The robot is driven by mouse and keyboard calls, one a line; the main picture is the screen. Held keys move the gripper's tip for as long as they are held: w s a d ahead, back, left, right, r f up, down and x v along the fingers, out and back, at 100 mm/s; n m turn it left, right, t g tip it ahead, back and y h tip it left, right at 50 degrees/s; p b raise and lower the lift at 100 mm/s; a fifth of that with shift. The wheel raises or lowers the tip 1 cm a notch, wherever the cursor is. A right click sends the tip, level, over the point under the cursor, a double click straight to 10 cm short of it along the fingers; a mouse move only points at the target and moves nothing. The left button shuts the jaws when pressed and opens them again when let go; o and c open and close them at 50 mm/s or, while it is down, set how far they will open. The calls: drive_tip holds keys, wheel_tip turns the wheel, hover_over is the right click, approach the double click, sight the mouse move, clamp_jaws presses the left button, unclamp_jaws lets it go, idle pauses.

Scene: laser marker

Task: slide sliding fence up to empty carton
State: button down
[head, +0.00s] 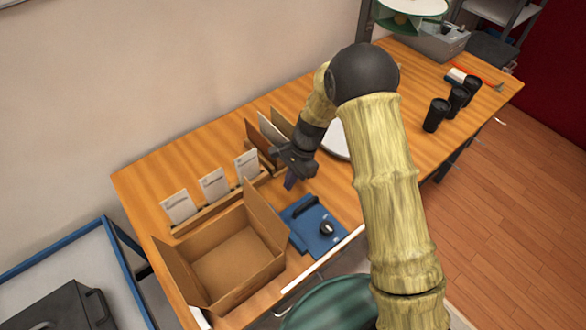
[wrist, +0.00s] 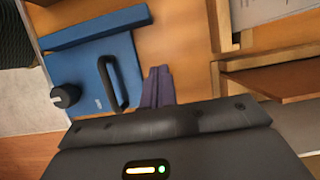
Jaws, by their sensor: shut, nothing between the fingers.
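The blue sliding fence assembly (head: 318,238) lies on the wooden table just right of the carton. It has a black bar handle and a round black knob. In the wrist view its blue plate (wrist: 88,68) lies left of my fingers, with a separate-looking blue bar (wrist: 98,27) above it. The open, empty carton (head: 228,262) stands at the table's front left; its raised right flap leans toward the fence. Any gap between them is hard to judge. My gripper (head: 289,183) is shut and empty above the table, behind the fence; its purple fingers (wrist: 157,88) point down beside the handle.
A wooden rack (head: 218,204) with several white cards stands behind the carton. Upright boards (head: 270,136) stand in a holder behind my gripper. Black cups (head: 436,115) stand far right. A blue-framed stand (head: 60,248) is at the left.

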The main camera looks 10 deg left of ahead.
drive_tip(key=x, duration=0.3)
drive_tip(key=shift+p, duration=0.3)
drive_tip(key=s+a+p, duration=0.1)
drive_tip(key=s+a, duration=0.1)
drive_tip(key=shift+s+a+f, duration=0.1)
drive_tip(key=shift+s, duration=0.25)
drive_tip(key=shift+s+a+f+p, duration=0.1)
drive_tip(key=shift+s+a+p, duration=0.1)
drive_tip(key=shift+p, duration=0.1)
drive_tip(key=shift+s+a, duration=0.1)
